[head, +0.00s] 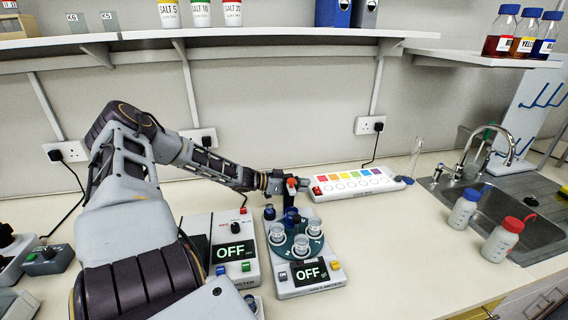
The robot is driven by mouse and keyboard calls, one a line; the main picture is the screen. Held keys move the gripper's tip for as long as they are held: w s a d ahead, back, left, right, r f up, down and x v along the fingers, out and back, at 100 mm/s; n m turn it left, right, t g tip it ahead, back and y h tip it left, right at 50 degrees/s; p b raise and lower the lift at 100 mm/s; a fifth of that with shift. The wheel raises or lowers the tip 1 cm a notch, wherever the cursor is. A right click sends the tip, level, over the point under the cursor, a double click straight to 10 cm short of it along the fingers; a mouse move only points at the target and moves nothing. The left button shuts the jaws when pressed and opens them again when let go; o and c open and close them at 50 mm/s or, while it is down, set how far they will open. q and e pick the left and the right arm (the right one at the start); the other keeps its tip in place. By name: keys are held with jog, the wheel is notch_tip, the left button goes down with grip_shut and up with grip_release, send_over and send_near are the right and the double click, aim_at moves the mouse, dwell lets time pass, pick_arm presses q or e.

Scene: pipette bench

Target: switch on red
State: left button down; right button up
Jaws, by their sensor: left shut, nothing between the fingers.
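A long white panel (355,185) with a row of coloured squares and round marks below them lies at the back of the bench. Its red square (322,178) is the leftmost of the row. A small red switch (317,191) sits at the panel's left end; I cannot tell its position. My left gripper (291,187) is shut and empty, just left of the panel and above the back of the carousel device. A small orange-red part shows at its fingers; I cannot tell what it belongs to. My right gripper is out of view.
The carousel device (286,285) holds several beakers and reads OFF. Left of it, another white device (222,226) also reads OFF. A blue-capped bottle (463,212) and a red-capped bottle (501,243) stand near the sink (515,195). The bench right of the carousel is clear.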

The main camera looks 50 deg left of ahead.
pick_arm(q)
jog(key=v, duration=0.7)
dwell(0.5)
jog(key=shift+s, duration=0.1)
jog(key=shift+r, duration=0.1)
dwell(0.4)
